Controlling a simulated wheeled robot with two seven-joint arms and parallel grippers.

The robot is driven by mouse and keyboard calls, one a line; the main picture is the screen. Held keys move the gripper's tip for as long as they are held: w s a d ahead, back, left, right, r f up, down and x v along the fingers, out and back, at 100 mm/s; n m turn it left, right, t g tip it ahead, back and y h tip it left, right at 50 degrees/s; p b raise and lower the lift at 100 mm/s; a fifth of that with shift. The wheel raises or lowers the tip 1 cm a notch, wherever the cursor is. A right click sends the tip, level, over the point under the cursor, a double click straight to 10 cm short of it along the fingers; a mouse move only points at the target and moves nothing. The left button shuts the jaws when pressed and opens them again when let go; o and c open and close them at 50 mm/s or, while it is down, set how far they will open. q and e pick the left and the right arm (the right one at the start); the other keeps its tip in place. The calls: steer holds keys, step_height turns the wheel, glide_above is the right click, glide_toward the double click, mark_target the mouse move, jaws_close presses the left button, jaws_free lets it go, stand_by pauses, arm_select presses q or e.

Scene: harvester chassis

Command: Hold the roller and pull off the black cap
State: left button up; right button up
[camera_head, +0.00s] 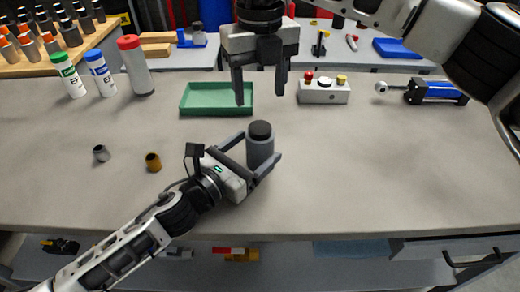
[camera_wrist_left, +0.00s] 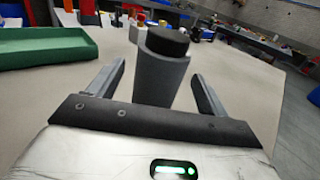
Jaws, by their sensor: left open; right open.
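The grey roller (camera_head: 260,153) stands upright on the workbench with the black cap (camera_head: 260,130) on its top. My left gripper (camera_head: 262,151) is open, with its fingers on either side of the roller. In the left wrist view the roller (camera_wrist_left: 161,77) stands between the two fingers, with gaps on both sides, and the cap (camera_wrist_left: 168,41) sits on it. My right gripper (camera_head: 260,92) is open and empty, pointing down above and behind the roller, near the green tray.
The green tray (camera_head: 186,108) lies behind the roller. A button box (camera_head: 324,93) and a blue cylinder (camera_head: 437,92) are at the back right. Bottles (camera_head: 134,66) stand at the back left. Two small caps (camera_head: 153,162) lie at the left. The bench's right side is clear.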

mark_target(260, 127)
arm_select(q)
steer(key=shift+x, duration=2.15)
steer(key=c, duration=1.5)
arm_select(e)
steer(key=shift+o, duration=0.3)
arm_select(q)
steer(key=shift+o, duration=0.2)
arm_select(e)
steer(key=shift+o, duration=0.7)
steer(key=shift+r, duration=0.1)
step_height(260, 127, down, 8)
steer(key=m+t, duration=0.1)
steer(key=m, duration=0.3)
steer(key=shift+m, duration=0.3)
